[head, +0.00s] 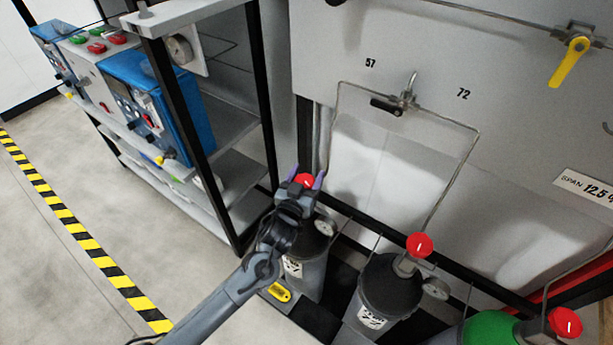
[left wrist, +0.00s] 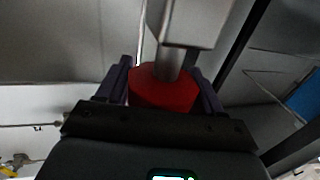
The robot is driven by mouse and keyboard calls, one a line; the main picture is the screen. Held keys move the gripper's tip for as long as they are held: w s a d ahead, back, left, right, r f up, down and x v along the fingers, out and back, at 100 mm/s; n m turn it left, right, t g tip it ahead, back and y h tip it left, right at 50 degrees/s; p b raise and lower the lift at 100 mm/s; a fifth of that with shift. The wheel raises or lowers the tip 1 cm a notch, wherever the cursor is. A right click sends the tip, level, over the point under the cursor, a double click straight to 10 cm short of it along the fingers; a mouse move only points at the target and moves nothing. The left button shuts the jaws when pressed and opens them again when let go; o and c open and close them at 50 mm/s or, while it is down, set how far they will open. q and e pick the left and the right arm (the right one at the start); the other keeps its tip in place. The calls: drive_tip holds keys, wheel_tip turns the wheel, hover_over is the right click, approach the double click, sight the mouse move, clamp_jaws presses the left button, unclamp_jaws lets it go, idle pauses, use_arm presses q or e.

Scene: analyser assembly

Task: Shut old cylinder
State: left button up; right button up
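The leftmost dark grey cylinder (head: 308,268) stands upright in the rack with a white label and a gauge (head: 325,226). Its red valve knob (head: 305,181) sits on top. My left gripper (head: 306,180) is at this knob, with one purple finger on each side. In the left wrist view the red knob (left wrist: 163,88) fills the space between the fingers (left wrist: 162,85), which appear to touch its sides. A second grey cylinder (head: 390,285) with a red knob (head: 419,245) stands to the right. Which cylinder is the old one is not readable. My right gripper is not in view.
A green cylinder (head: 490,330) with a red knob (head: 565,322) is at lower right. The panel behind carries a black-handled valve (head: 386,106), a yellow handle (head: 569,62) and thin pipes. A shelf with blue devices (head: 140,85) stands left. Floor beyond the striped tape is clear.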

use_arm(q)
drive_tip(key=c, duration=0.5)
drive_tip(key=shift+m+h, duration=0.4)
drive_tip(key=shift+h, duration=0.2)
drive_tip(key=m+g+h, duration=0.2)
drive_tip(key=shift+d+h, duration=0.1)
drive_tip(key=shift+h, duration=0.3)
drive_tip(key=m+g+h, duration=0.1)
drive_tip(key=m+g+h+b, duration=0.1)
drive_tip(key=h, duration=0.1)
drive_tip(key=shift+s+d+f+m+g, duration=0.1)
drive_tip(key=shift+s+d+m+g, duration=0.05)
drive_tip(key=shift+m+g, duration=0.2)
drive_tip(key=m+g+h+b, duration=0.1)
drive_tip(key=m+g+b, duration=0.1)
drive_tip(key=b, duration=0.4)
drive_tip(key=m+g+h+b, duration=0.2)
drive_tip(key=m+g+b, duration=0.1)
drive_tip(key=g+b, duration=0.2)
drive_tip(key=s+m+g+h+b, duration=0.1)
drive_tip(key=m+g+b, duration=0.2)
drive_tip(key=b, duration=0.4)
drive_tip(key=shift+s+d+f+g+h, duration=0.1)
drive_tip(key=shift+d+g+h, duration=0.2)
drive_tip(key=shift+g, duration=0.45)
drive_tip(key=shift+s+r+m+g+b, duration=0.15)
drive_tip(key=shift+m+g+b, duration=0.35)
drive_tip(key=shift+b, duration=0.6)
drive_tip(key=shift+r, duration=0.1)
drive_tip(key=o, duration=0.9)
